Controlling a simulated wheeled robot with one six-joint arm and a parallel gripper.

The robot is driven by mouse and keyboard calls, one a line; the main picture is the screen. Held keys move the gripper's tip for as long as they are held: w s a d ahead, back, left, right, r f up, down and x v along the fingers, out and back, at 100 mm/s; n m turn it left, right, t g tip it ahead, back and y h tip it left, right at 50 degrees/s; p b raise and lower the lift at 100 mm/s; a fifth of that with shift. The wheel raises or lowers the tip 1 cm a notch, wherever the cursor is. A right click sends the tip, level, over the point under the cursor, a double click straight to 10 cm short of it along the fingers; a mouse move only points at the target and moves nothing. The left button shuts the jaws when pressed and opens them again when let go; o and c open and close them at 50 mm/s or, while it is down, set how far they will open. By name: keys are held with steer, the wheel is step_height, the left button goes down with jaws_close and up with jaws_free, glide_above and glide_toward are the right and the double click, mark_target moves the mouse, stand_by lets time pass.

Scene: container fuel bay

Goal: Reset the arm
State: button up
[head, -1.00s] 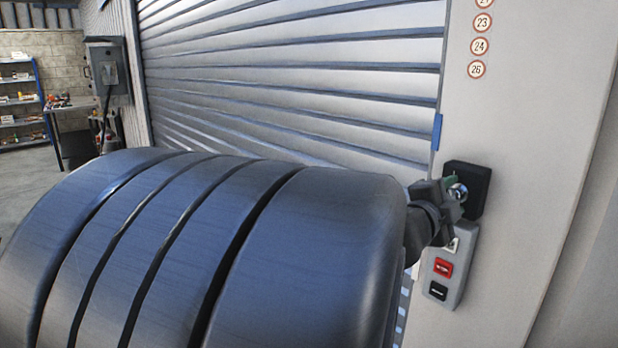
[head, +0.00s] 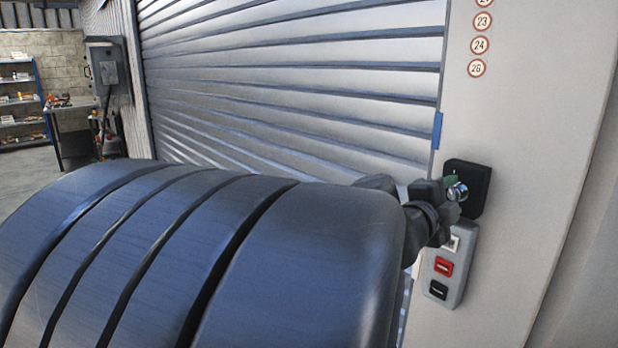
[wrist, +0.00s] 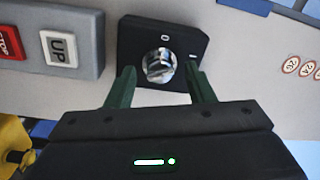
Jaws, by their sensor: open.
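My gripper (wrist: 160,88) is open in the wrist view, its two green fingers apart. The silver rotary knob (wrist: 159,66) on a black switch box (wrist: 186,30) lies just beyond and between the fingertips. I see no finger touching the knob. The box has a "0" mark and an "I" mark. In the head view my gripper (head: 449,192) is in front of the black switch box (head: 480,182) on the pale wall, partly covering it. The silver knob (head: 457,191) shows beside the fingers.
A grey button box (head: 452,268) with red and black buttons sits just below the switch; its UP and STOP buttons also show in the wrist view (wrist: 60,47). A closed roller shutter (head: 290,75) is to the left. A workbench (head: 75,125) stands far left.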

steer(key=shift+w+d+n+p, duration=0.3)
steer(key=shift+w+d, duration=0.1)
steer(key=shift+s+a+r+n+p, duration=0.1)
steer(key=shift+n+p, duration=0.15)
steer(key=shift+n, duration=0.3)
steer(key=shift+r+n+p, duration=0.1)
steer(key=shift+n+p, duration=0.15)
steer(key=shift+n, duration=0.3)
steer(key=n+p, duration=0.1)
steer(key=n, duration=0.3)
steer(key=n+p, duration=0.2)
steer(key=n, duration=0.3)
steer(key=shift+f+n, duration=0.1)
steer(key=shift+n, duration=0.2)
steer(key=p+v, duration=0.6)
steer(key=v, duration=0.7)
steer(key=shift+s, duration=0.2)
steer(key=shift+a, duration=0.1)
